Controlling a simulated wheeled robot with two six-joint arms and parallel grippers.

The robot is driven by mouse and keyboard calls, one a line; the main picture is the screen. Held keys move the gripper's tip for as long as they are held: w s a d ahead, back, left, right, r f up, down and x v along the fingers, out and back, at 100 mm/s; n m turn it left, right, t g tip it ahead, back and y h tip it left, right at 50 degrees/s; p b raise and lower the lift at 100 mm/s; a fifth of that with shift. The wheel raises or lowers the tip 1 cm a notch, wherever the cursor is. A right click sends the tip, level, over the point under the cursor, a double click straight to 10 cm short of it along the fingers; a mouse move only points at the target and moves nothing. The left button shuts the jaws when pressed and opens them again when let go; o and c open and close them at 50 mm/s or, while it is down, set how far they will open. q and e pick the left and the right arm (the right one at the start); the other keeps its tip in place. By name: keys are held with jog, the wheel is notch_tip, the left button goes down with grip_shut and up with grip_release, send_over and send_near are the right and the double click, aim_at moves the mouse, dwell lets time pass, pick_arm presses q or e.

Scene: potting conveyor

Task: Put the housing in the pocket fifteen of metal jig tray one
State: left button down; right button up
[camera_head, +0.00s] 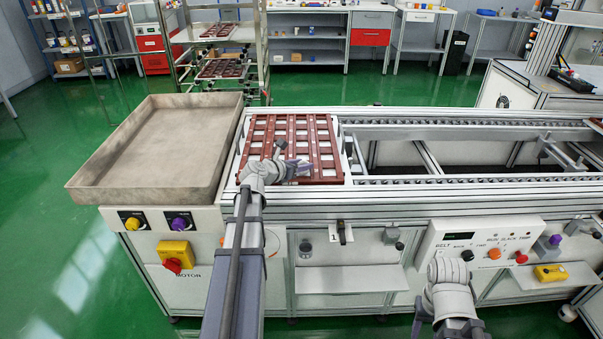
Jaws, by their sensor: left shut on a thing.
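The dark red jig tray (328,179) lies on the left end of the conveyor, with a grid of pockets showing pale inside. I cannot tell whether the pale patches are parts or bare pocket floors. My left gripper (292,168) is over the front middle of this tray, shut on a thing. The housing in it is too small and too covered by the fingers to make out. I cannot tell whether it touches the tray. My right arm's wrist (450,292) is low in front of the control panel, and its jaws do not show clearly.
A wide, empty-looking beige bin (160,150) stands left of the tray. The conveyor rails (460,181) run right, open between them. A control box (480,240) with buttons is on the front. A rack (225,75) behind holds similar red trays.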

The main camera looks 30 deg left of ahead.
pick_arm(q)
jog(key=shift+f, duration=0.35)
pick_arm(e)
jog(key=shift+f, duration=0.35)
pick_arm(q)
jog(key=shift+f, duration=0.15)
jog(key=c, duration=0.7)
grip_release()
pick_arm(e)
jog(key=shift+f, duration=0.1)
pick_arm(q)
jog(key=shift+s+r, duration=0.2)
jog(key=shift+r, duration=0.1)
jog(key=p+v, duration=0.4)
jog(key=v, duration=0.6)
jog(key=shift+s+r, duration=0.1)
jog(key=shift+s, duration=0.1)
jog(key=shift+s+a+r+p, duration=0.15)
jog(key=shift+s+p, duration=0.2)
jog(key=shift+s, duration=0.2)
pick_arm(e)
jog(key=shift+r, duration=2.45)
